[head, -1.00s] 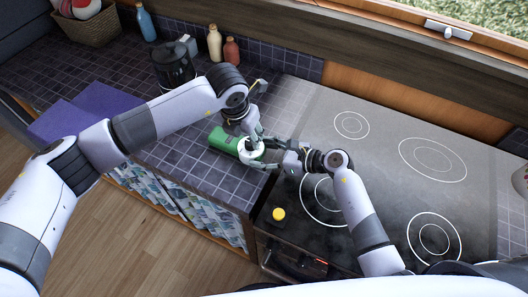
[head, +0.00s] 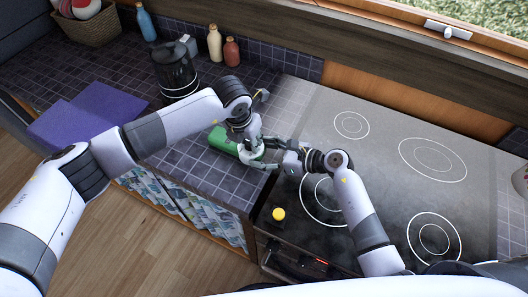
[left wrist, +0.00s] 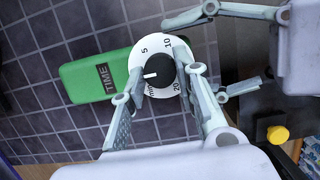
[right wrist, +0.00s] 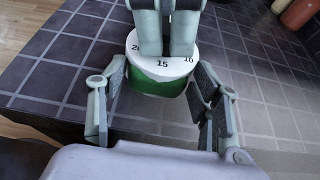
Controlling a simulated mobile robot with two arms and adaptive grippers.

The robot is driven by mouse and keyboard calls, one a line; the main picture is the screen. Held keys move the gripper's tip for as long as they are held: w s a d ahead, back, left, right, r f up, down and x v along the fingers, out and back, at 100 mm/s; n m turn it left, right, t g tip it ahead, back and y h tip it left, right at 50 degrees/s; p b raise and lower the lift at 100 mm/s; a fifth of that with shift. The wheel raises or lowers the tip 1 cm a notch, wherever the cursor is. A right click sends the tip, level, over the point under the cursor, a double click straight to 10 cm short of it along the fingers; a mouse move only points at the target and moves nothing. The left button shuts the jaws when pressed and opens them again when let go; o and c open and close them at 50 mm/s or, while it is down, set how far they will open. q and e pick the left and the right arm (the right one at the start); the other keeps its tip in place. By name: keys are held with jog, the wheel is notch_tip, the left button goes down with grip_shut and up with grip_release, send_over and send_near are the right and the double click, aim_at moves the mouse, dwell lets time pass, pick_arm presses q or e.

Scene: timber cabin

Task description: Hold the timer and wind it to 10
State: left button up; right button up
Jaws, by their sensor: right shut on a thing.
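The timer is a green block with the word TIME (left wrist: 95,83) and a round white dial (left wrist: 165,48) at one end. It lies on the tiled counter near the hob. The dial's black knob (left wrist: 160,68) has a white mark pointing left in the left wrist view, away from the 10. My right gripper (right wrist: 158,100) is shut on the timer's dial end, one finger on each side. My left gripper (left wrist: 163,85) is over the dial with its fingers apart on either side of the knob; contact is unclear. The knob is hidden behind the left fingers in the right wrist view.
The black hob (head: 385,150) lies to the right of the counter. A yellow knob (head: 278,214) is at the front edge. A black canister (head: 175,72), several bottles (head: 215,43) and a purple item (head: 95,112) stand or lie farther left and back.

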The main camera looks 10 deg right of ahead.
pick_arm(q)
jog(key=c, duration=0.3)
jog(key=shift+m+g+h, duration=0.3)
jog(key=shift+m, duration=1.1)
jog(key=m, duration=0.2)
jog(key=shift+w+m, duration=0.1)
jog(key=shift+m, duration=0.3)
jog(key=shift+m+g+h, duration=0.4)
jog(key=shift+m+g, duration=0.2)
jog(key=shift+m, duration=0.9)
